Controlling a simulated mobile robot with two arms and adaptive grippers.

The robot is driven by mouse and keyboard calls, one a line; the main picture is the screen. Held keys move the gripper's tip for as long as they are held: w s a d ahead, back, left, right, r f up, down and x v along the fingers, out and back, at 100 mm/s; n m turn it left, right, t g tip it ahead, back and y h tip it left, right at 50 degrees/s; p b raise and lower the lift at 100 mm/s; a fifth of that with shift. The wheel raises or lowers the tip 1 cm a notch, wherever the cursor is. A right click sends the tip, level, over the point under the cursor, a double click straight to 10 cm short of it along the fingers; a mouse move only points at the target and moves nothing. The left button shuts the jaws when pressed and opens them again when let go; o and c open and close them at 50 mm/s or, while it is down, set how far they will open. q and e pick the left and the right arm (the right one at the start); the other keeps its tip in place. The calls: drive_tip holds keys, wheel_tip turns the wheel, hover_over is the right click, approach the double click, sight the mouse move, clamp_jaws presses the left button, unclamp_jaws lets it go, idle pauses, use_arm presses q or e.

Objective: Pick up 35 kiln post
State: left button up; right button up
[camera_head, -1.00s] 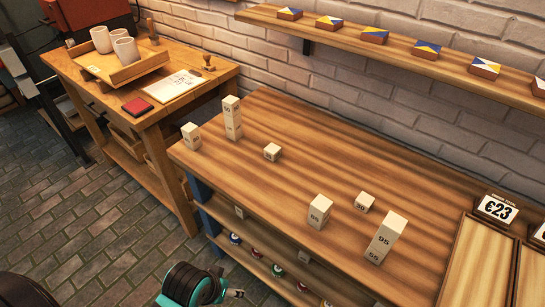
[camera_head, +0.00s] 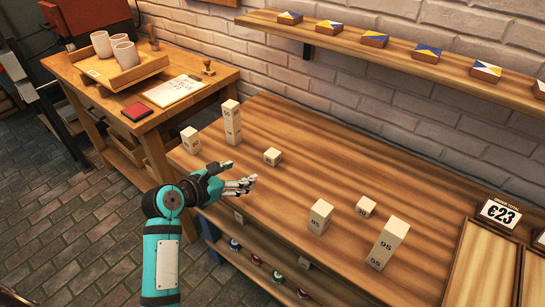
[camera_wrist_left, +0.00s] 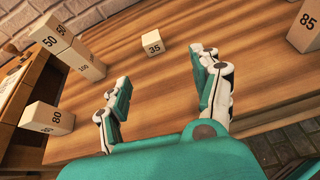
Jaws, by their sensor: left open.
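The 35 kiln post (camera_head: 272,157) is a small cream block standing on the wooden workbench. In the left wrist view the 35 kiln post (camera_wrist_left: 152,43) shows its number, beyond and between my fingers. My left gripper (camera_head: 242,176) is open and empty over the bench's front part, short of the post and apart from it. In the left wrist view my left gripper (camera_wrist_left: 158,85) has its two fingers spread wide. My right gripper is not in view.
The 80 post (camera_wrist_left: 48,118) and a stack with 50 and 100 (camera_head: 232,122) stand to the left. The 85 post (camera_head: 319,217), a small post (camera_head: 366,206) and a 95-over-55 stack (camera_head: 388,243) stand to the right. The bench around the 35 post is clear.

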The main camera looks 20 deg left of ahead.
use_arm(q)
drive_tip(key=shift+w+a+r+n, duration=0.1)
drive_tip(key=shift+w+r+n, duration=0.15)
drive_tip(key=shift+w+n, duration=0.15)
drive_tip(key=shift+w+f, duration=0.1)
drive_tip(key=shift+w, duration=0.25)
drive_tip(key=b, duration=0.1)
approach(273, 152)
drive_tip(key=w+d+f, duration=0.2)
drive_tip(key=w+f, duration=0.1)
drive_tip(key=shift+w+d, duration=0.15)
drive_tip(key=shift+w, duration=0.2)
drive_tip(key=x, duration=0.5)
drive_tip(key=shift+w+a+r+b, duration=0.3)
drive_tip(key=shift+w+r+b, duration=0.05)
drive_tip(key=shift+w, duration=0.1)
drive_tip(key=shift+r, duration=0.1)
drive_tip(key=c, duration=1.3)
